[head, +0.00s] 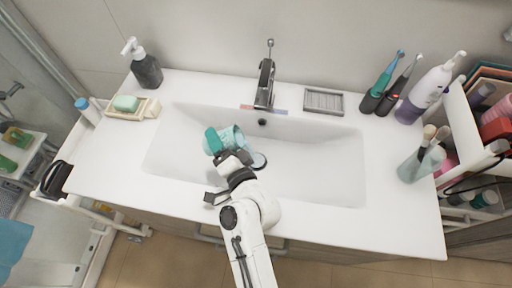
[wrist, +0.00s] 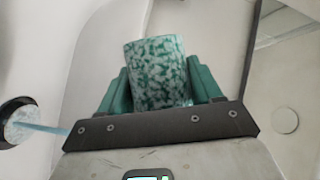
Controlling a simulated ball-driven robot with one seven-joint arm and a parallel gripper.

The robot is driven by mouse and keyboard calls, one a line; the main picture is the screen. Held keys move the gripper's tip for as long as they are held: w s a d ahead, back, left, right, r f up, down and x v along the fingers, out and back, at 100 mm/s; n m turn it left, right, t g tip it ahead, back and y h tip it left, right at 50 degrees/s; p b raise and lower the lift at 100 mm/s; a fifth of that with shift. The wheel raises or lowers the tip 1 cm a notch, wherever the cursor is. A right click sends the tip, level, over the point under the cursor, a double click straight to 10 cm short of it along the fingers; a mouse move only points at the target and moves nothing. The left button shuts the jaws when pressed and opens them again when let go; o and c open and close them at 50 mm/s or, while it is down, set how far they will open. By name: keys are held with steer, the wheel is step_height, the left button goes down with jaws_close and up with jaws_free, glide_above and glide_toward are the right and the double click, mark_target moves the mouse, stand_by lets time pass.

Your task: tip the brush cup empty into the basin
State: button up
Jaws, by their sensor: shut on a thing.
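The brush cup (head: 232,138) is a teal and white mottled tumbler, held over the left part of the white basin (head: 320,170). It looks tilted in the head view. My gripper (head: 229,151) is shut on it. In the wrist view the cup (wrist: 157,72) sits between the two teal fingers of my gripper (wrist: 158,88). The inside of the cup is hidden. A dark-rimmed round drain (head: 259,161) lies just right of the cup on the basin floor. In the wrist view a thin pale-blue strip (wrist: 48,128) runs from its disc toward my gripper; I cannot tell what it is.
The faucet (head: 265,85) stands behind the basin. A soap dispenser (head: 145,65) and a soap tray (head: 126,107) are at the left. Electric toothbrushes (head: 383,85), a white-purple bottle (head: 430,92) and a glass with brushes (head: 420,162) stand at the right. The basin's right half is clear.

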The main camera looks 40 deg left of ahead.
mark_target(225, 130)
steer(key=shift+r+m+y+b, duration=0.3)
steer(key=shift+r+m+b, duration=0.1)
steer(key=shift+m, duration=0.2)
stand_by(0.3)
steer(key=shift+w+d+r+m+b, duration=0.35)
steer(key=shift+w+d+m+b, duration=0.4)
steer(key=shift+b, duration=0.45)
steer(key=shift+r+m+t+y+b, duration=0.45)
steer(key=shift+m+b, duration=0.2)
steer(key=shift+m, duration=0.3)
steer(key=shift+r, duration=0.1)
